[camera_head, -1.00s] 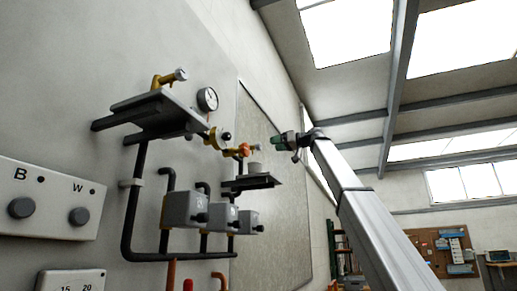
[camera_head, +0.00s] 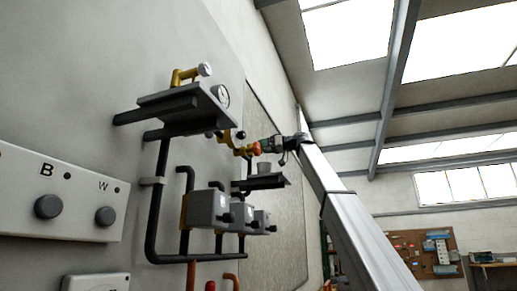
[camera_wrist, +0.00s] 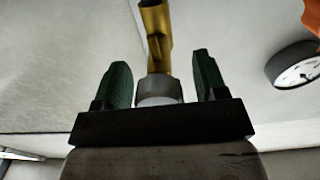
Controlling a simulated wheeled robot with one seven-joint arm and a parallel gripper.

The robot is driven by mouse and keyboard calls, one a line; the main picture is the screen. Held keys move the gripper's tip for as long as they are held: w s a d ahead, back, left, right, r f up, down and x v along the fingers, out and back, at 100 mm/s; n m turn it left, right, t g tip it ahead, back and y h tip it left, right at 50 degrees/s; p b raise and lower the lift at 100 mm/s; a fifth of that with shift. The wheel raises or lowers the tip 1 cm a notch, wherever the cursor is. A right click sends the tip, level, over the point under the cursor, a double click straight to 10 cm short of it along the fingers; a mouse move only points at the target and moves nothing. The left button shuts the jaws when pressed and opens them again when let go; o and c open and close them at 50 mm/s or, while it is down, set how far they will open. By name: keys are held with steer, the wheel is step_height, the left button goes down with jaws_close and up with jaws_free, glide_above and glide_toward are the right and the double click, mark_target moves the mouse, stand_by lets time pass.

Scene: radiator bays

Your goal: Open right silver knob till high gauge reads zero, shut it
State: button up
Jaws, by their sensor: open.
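My gripper (camera_head: 266,146) is at the right end of the yellow and orange pipe fitting (camera_head: 240,139) in the head view. In the wrist view my two green fingers (camera_wrist: 163,82) are open, one on each side of a silver knob (camera_wrist: 158,90) on a brass stem (camera_wrist: 155,38). I see gaps between knob and fingers. In the head view my gripper hides this knob. A round white gauge (camera_head: 222,95) is on the wall assembly, its needle too small to read. A white dial also shows in the wrist view (camera_wrist: 297,72), tilted and unreadable.
Another silver knob (camera_head: 205,69) tops a yellow fitting above the dark shelf (camera_head: 185,103). Grey boxes (camera_head: 210,208) and dark pipes (camera_head: 152,215) sit below. A panel with round buttons (camera_head: 75,195) is at left. The room to the right is open.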

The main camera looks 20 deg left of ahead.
steer(key=c, duration=0.9)
steer(key=shift+c, duration=0.2)
steer(key=shift+m, duration=0.4)
steer(key=m, duration=1.2)
steer(key=shift+m, duration=0.3)
steer(key=o, duration=0.9)
